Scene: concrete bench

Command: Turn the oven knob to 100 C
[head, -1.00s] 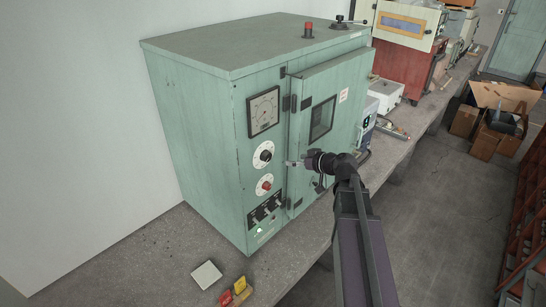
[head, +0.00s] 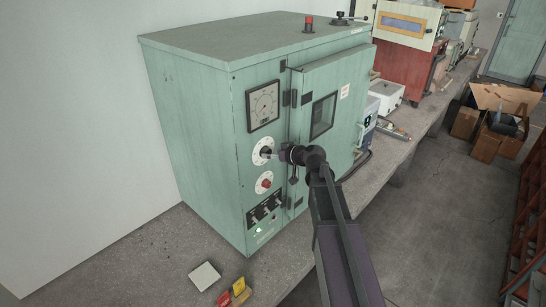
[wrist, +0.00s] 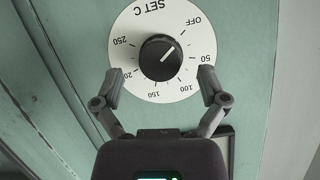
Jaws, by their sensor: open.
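The green oven (head: 190,140) stands on the bench. Its upper knob is black on a white dial (head: 257,160), partly hidden by my gripper (head: 274,154) in the head view. In the wrist view the dial (wrist: 139,29) reads SET C upside down, with OFF, 50, 100, 150, 200 and 250. The white line on the knob (wrist: 158,62) points to the upper right, toward OFF. My gripper (wrist: 160,72) is open, its fingers over the dial's left and right edges, with a gap on each side of the knob.
A second dial with a red knob (head: 265,183) sits below, above black switches (head: 265,207). A gauge (head: 263,106) is above. The oven door (head: 340,100) is on the right. A white square (head: 204,275) and small yellow and red blocks (head: 236,291) lie in front.

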